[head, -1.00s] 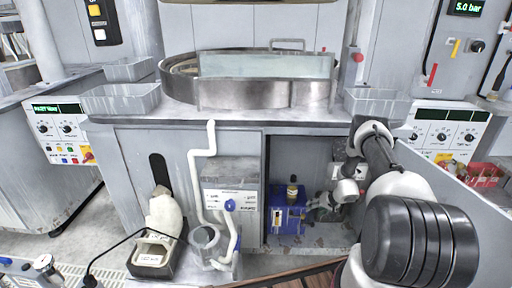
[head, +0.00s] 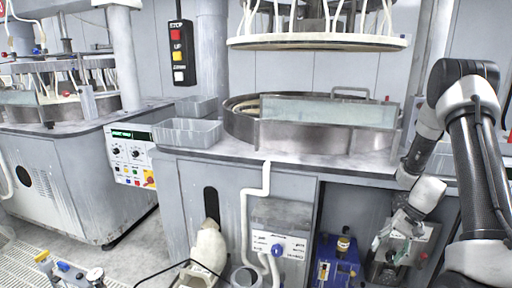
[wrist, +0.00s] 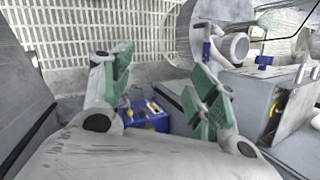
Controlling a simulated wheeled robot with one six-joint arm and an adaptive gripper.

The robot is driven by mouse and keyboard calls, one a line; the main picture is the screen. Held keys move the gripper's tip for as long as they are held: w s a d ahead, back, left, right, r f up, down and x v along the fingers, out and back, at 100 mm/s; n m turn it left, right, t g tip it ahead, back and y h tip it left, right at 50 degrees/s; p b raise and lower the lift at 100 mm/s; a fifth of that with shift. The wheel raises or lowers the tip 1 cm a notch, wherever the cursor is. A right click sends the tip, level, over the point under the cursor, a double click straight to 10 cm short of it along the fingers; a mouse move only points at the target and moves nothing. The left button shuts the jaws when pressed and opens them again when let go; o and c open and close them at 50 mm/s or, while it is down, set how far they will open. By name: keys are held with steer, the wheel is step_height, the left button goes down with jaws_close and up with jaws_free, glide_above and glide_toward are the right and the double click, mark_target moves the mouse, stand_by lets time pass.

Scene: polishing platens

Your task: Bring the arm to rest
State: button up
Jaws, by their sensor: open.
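My arm (head: 475,150) rises at the right of the head view, bends at a dark elbow and hangs down to the wrist. My gripper (head: 385,236) is in front of the open bay under the polishing bench, right of a blue box (head: 338,262). In the wrist view my gripper (wrist: 163,92) shows two green-padded fingers spread wide apart. Nothing is between the pads. The blue box (wrist: 152,116) shows beyond and below the fingers there. It stands apart from them, as far as I can tell.
The bench carries a round platen basin (head: 245,125) and grey trays (head: 188,132). A white jug (head: 209,248) and pipes stand at the bench front. Open floor (head: 130,262) lies to the left.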

steer(key=s+a+r+n+t+h, duration=0.1)
steer(key=s+a+r+n+t, duration=0.1)
steer(key=s+r, duration=0.5)
steer(key=s+a+r+n+t+h, duration=0.2)
steer(key=s+r, duration=0.5)
steer(key=r, duration=0.9)
steer(key=s+a+r+n+t+h, duration=0.2)
steer(key=s+r, duration=0.6)
steer(key=r, duration=0.4)
steer(key=shift+a, duration=0.65)
